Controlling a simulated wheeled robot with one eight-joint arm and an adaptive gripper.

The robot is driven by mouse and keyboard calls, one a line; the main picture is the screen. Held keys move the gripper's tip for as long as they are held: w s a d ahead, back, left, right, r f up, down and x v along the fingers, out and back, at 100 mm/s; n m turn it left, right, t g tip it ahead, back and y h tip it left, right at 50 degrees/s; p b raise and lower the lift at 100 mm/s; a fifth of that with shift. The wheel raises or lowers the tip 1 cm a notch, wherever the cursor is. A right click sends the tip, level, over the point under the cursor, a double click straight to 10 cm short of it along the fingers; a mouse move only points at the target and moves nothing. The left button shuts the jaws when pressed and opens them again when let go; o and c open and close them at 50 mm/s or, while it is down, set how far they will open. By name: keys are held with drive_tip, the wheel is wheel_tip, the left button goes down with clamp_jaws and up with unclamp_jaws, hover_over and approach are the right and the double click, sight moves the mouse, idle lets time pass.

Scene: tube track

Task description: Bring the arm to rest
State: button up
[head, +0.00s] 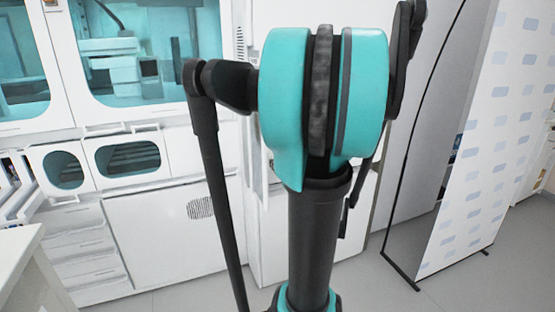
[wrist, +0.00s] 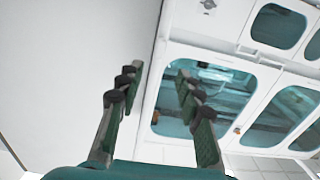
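My gripper (wrist: 157,100) shows in the wrist view, with its two dark green and black fingers spread apart. Nothing is between the fingers. Behind them are a plain pale surface on the left and a white machine (wrist: 205,35) with windows on the right. In the head view my teal and black arm stands upright and folded in the middle of the picture. The gripper itself cannot be made out in the head view.
A large white lab machine (head: 160,225) with teal-tinted windows fills the left and back. A pale counter corner (head: 20,262) is at the lower left. A patterned banner stand (head: 480,150) stands on the right. Grey floor (head: 375,290) is clear in front of it.

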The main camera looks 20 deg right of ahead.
drive_tip(key=shift+s, duration=0.15)
idle(0.3)
drive_tip(key=s+a+f+n+g+y, duration=0.1)
drive_tip(key=s+a+f+g+y, duration=0.15)
drive_tip(key=a+f, duration=0.4)
drive_tip(key=s+a+f+n+g+y, duration=0.1)
drive_tip(key=s+a+f+g+y, duration=0.2)
drive_tip(key=a, duration=0.6)
drive_tip(key=s+d+f+m+g+h, duration=0.1)
drive_tip(key=s+f+m+g+h, duration=0.1)
drive_tip(key=s+f+g+h, duration=0.3)
drive_tip(key=s+f+g, duration=0.3)
drive_tip(key=s+f, duration=0.4)
drive_tip(key=shift+d+f, duration=0.15)
drive_tip(key=shift+f, duration=0.15)
drive_tip(key=shift+h, duration=0.25)
